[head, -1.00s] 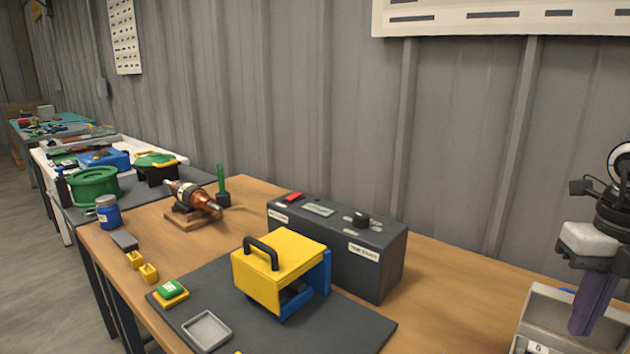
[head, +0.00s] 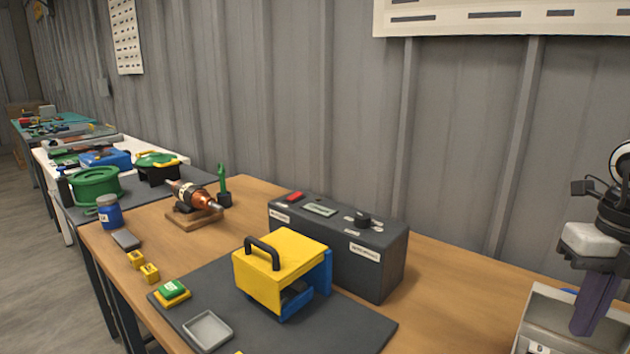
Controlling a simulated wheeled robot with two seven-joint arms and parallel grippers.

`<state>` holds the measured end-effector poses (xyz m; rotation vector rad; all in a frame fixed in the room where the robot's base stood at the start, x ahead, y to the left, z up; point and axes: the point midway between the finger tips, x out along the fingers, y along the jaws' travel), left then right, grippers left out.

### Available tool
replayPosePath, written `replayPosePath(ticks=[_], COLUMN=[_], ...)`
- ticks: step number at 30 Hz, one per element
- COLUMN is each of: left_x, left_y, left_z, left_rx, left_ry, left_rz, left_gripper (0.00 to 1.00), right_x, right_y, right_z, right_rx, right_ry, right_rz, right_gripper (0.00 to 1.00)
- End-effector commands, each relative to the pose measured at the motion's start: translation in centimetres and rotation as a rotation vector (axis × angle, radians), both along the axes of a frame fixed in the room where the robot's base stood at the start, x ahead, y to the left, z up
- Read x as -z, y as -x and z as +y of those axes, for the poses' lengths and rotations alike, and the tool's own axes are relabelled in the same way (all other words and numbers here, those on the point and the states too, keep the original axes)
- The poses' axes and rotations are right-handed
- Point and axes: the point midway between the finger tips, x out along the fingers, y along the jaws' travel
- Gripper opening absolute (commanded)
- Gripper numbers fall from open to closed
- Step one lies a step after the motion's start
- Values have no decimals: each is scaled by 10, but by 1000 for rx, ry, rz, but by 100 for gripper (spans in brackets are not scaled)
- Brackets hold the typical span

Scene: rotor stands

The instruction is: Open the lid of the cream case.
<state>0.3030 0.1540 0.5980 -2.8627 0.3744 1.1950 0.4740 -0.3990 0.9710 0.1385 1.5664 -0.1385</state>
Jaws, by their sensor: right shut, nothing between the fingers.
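A pale cream-grey case (head: 537,318) stands at the bottom right of the head view, cut off by the lower and right edges. Its near wall carries a small label, and a bit of blue shows by its far rim. How its lid stands is hard to tell from the part in view. My right gripper (head: 590,325) points down over the case, its dark purple fingers shut with nothing between them. The fingers hide part of the case, and I cannot tell whether they touch it. My left gripper is not in view.
A yellow box with a black handle and blue frame (head: 278,268) stands on a dark mat (head: 355,325). A dark grey control box (head: 350,250) is behind it. A copper rotor (head: 190,196) rests on a wooden stand. Bare wooden tabletop (head: 470,288) lies left of the case.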

Motion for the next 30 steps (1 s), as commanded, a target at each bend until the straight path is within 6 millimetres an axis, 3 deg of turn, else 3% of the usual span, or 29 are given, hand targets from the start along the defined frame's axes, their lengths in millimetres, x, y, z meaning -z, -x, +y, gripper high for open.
replayPosePath(ticks=[30], left_x=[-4], left_y=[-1], left_z=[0], left_rx=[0], left_ry=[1], left_rz=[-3], left_gripper=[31], right_x=[4], right_y=[-19], right_z=[-16], right_rx=[-1], right_ry=[0], right_rz=[-1], right_gripper=[0])
